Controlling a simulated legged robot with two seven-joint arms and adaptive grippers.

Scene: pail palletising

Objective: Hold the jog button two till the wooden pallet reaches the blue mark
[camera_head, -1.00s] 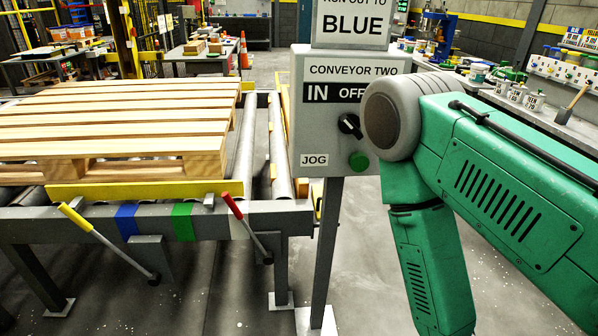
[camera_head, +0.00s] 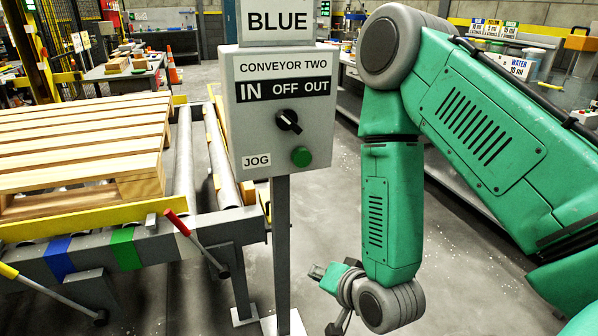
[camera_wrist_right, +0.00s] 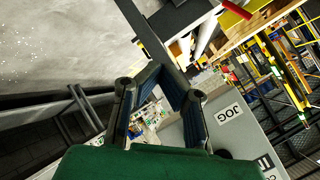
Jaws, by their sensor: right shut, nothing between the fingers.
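The green jog button (camera_head: 301,156) is on the grey Conveyor Two box (camera_head: 240,120), beside the JOG label and below a black selector knob (camera_head: 289,121) standing at a slant. The wooden pallet (camera_head: 80,140) lies on the conveyor at left. The blue mark (camera_head: 58,258) is on the near rail, left of a green mark (camera_head: 125,249). My right gripper (camera_head: 318,271) is low, right of the box's post and below the button, not touching it. Its fingers show shut and empty in the right wrist view (camera_wrist_right: 160,72). My left gripper is out of view.
A red-handled lever (camera_head: 195,243) and a yellow-handled lever (camera_head: 50,292) stick out at the conveyor's front. The box stands on a grey post (camera_head: 281,250). A BLUE sign (camera_head: 279,20) is above it. Bare floor lies around the post; a bench stands behind my right arm.

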